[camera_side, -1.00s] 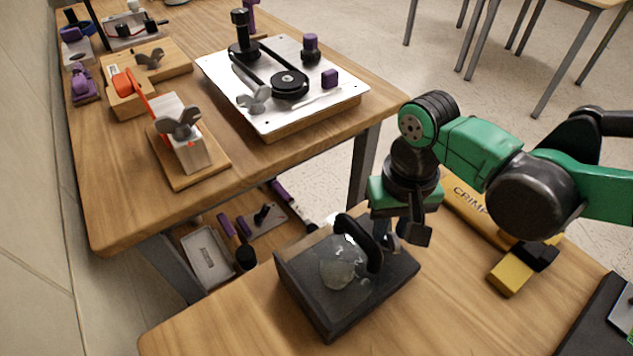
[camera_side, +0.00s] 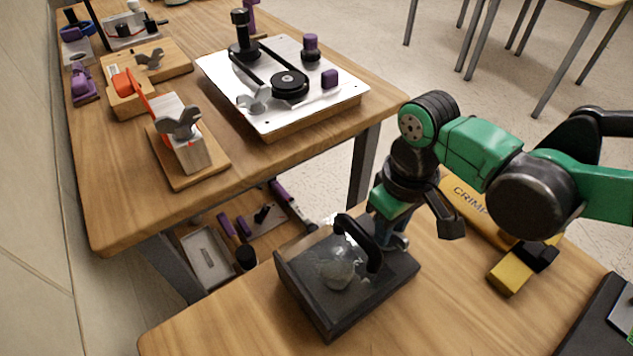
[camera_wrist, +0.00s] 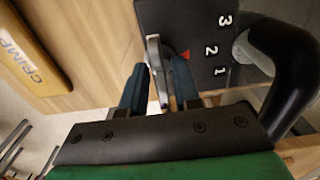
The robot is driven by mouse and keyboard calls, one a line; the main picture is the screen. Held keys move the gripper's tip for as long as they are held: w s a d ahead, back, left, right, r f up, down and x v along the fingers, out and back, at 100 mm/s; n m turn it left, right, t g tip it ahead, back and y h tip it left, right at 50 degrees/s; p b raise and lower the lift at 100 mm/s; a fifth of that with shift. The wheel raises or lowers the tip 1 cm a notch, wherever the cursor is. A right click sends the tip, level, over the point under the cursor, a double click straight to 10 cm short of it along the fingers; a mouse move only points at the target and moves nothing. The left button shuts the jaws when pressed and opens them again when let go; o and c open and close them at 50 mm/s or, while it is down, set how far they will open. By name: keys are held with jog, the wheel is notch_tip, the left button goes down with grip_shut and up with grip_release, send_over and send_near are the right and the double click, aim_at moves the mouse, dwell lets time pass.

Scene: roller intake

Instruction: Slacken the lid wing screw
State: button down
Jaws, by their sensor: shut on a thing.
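The dark box (camera_side: 325,309) stands on the near table, with a black arched handle (camera_side: 372,240) and a clear dome on top. In the wrist view its dark lid face (camera_wrist: 190,18) bears the numbers 3, 2, 1 and a red triangle mark. The grey wing screw (camera_wrist: 156,62) sits at the edge of that face, its wing between my fingers. My gripper (camera_wrist: 159,88) is shut on the wing, pointing down behind the handle. In the side view my gripper (camera_side: 395,238) is partly behind the handle, and the wing screw is hidden.
The yellow crimp tool (camera_side: 478,215) lies right of my gripper. The black handle (camera_wrist: 295,70) is close on the gripper's right in the wrist view. The far table (camera_side: 110,215) holds a white plate with black knobs and several wing-screw fixtures. Bare wood lies in front of the crimp tool.

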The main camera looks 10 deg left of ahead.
jog(key=c, duration=0.8)
grip_release()
jog(key=shift+r, duration=0.1)
jog(key=shift+r, duration=3.45)
jog(key=shift+w+d+r, duration=0.15)
jog(key=shift+d, duration=0.2)
jog(key=w+d+r+m+t+y, duration=0.1)
jog(key=w+d+r+m+t, duration=0.2)
jog(key=d, duration=0.5)
jog(key=s+d+m+t, duration=0.2)
jog(key=s+d+m, duration=0.1)
jog(key=d, duration=0.7)
jog(key=s+d+m+t+h, duration=0.1)
jog(key=s+d+m+t, duration=0.1)
jog(key=d, duration=0.8)
jog(key=shift+s+d+f+m, duration=0.25)
jog(key=shift+s+m, duration=0.25)
jog(key=shift+s, duration=0.55)
